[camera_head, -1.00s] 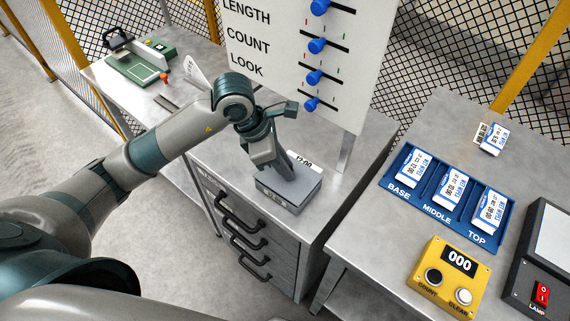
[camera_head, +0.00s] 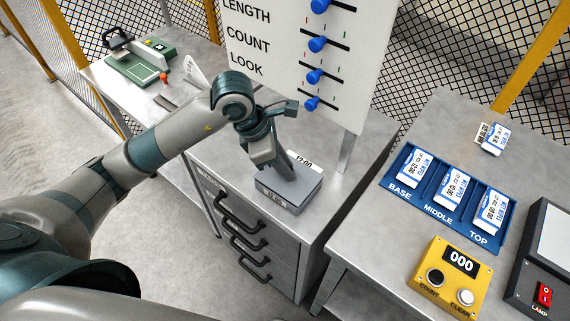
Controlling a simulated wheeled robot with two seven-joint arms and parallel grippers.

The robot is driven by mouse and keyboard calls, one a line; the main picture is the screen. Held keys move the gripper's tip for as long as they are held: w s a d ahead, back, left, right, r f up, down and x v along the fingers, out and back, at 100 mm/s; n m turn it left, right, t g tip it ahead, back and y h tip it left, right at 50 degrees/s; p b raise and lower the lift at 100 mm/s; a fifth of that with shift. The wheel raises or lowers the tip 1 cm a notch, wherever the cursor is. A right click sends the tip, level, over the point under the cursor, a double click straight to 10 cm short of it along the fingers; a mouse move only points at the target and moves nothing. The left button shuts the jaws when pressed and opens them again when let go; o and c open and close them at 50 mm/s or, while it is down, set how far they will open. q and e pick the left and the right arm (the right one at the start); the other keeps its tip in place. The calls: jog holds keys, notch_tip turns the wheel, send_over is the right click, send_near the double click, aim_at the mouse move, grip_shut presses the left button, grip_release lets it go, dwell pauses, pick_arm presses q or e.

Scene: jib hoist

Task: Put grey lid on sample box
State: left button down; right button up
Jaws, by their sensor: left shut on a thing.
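The grey sample box (camera_head: 291,203) stands on the metal top of the drawer cabinet, below the slider board. The grey lid (camera_head: 303,188) lies flat at the top of the box, apparently level with its rim; the arm partly hides it. My left gripper (camera_head: 285,173) reaches down from the left and is shut on the lid, near its middle. The fingertips are largely hidden by the gripper body, so the exact grip cannot be seen. My right gripper is not in view.
A white "12:00" card (camera_head: 303,161) is behind the box. The slider board (camera_head: 300,75) rises behind it. On the right table are a blue tray (camera_head: 413,202) with labelled packs and a yellow counter box (camera_head: 448,282). Cabinet top right of the box is clear.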

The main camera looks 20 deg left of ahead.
pick_arm(q)
jog(key=shift+f+b, duration=0.35)
jog(key=shift+b, duration=0.55)
dwell(1.3)
jog(key=c, duration=1.6)
grip_release()
jog(key=shift+o, duration=0.2)
jog(key=shift+r+p, duration=0.45)
jog(key=shift+r, duration=0.45)
jog(key=shift+r+p, duration=0.75)
jog(key=shift+r, duration=0.75)
jog(key=shift+r+p, duration=0.5)
jog(key=shift+r, duration=0.65)
